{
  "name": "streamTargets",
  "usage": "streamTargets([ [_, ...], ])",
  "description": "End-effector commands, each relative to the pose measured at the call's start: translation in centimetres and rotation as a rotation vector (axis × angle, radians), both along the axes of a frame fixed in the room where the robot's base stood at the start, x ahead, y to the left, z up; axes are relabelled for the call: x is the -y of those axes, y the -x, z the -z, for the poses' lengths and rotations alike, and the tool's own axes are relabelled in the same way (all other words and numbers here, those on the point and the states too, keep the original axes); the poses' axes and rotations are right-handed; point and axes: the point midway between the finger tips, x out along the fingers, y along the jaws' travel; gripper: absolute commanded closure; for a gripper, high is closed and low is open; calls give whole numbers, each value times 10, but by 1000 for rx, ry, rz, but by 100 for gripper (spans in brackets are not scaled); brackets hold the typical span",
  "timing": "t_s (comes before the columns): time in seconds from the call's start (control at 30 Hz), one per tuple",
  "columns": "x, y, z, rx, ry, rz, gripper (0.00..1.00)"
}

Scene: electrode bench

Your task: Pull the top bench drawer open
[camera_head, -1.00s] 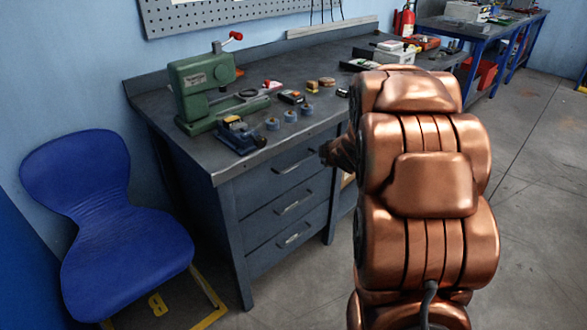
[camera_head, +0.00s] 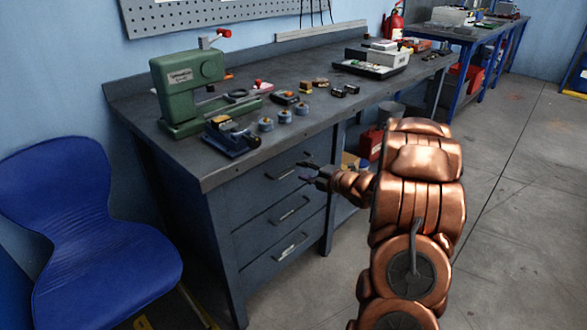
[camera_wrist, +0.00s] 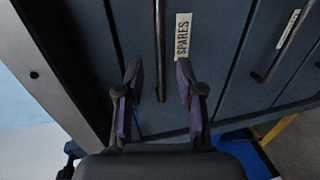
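The top bench drawer (camera_head: 258,180) is shut, at the upper front of the grey bench. Its bar handle (camera_head: 281,174) is in the head view, just left of my gripper (camera_head: 306,172). In the wrist view my gripper (camera_wrist: 159,70) is open and empty. I cannot tell whether the fingertips reach past the handle or touch the drawer front.
Two more drawers with handles (camera_head: 289,210) (camera_head: 291,247) sit below. The bench top (camera_head: 330,105) bears a green press (camera_head: 185,90), a blue vise (camera_head: 230,140) and small parts. A blue chair (camera_head: 95,240) stands at left. The floor before the drawers looks clear.

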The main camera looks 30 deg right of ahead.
Motion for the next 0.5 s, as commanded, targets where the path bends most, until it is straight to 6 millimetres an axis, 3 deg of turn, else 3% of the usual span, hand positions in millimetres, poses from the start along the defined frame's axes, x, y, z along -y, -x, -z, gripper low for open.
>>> streamTargets([
  [0.3, -9, -38, 9, -2, -3, 1, 63],
  [0.5, -10, -49, 11, -1, -2, 4, 63],
])
